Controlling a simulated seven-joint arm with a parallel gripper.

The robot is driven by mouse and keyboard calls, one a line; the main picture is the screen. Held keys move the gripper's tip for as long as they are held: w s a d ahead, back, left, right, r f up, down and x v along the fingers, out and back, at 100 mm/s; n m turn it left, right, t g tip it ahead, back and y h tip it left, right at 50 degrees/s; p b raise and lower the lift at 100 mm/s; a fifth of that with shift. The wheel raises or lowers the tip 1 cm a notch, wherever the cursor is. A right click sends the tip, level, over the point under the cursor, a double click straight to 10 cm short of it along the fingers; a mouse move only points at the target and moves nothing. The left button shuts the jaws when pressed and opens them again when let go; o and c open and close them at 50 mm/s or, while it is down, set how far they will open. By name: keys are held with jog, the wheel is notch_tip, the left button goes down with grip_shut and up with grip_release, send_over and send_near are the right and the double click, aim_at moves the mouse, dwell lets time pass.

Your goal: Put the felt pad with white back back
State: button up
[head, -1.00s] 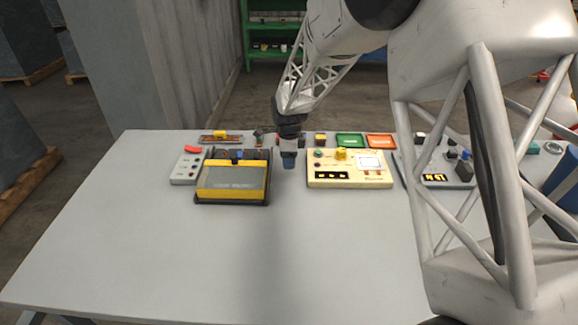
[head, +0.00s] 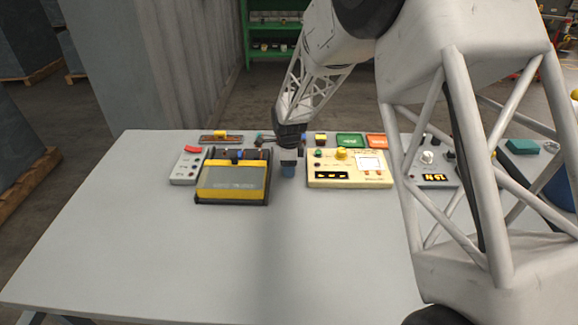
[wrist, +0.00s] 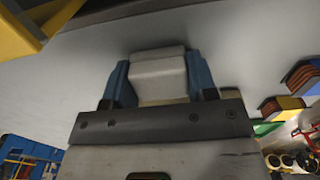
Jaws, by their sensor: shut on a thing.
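My gripper (head: 289,170) is over the table, between the yellow-and-grey device and the cream panel. In the wrist view its blue fingers stand on both sides of a pale, white-backed block (wrist: 159,80), which looks like the felt pad. The fingers are shut on it. In the head view the pad is hidden or too small to make out. The pad's underside and its gap to the table cannot be told.
The yellow-and-grey device (head: 232,181) stands just left of my gripper, and the cream panel (head: 348,180) just right. A green tray (head: 350,139) and an orange tray (head: 376,141) lie at the back. The table's front (head: 200,260) is clear.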

jog(key=shift+f, duration=0.15)
jog(key=o, duration=1)
jog(key=shift+c, duration=0.2)
jog(key=shift+r, duration=0.2)
notch_tip(320, 180, up, 12)
dwell(0.7)
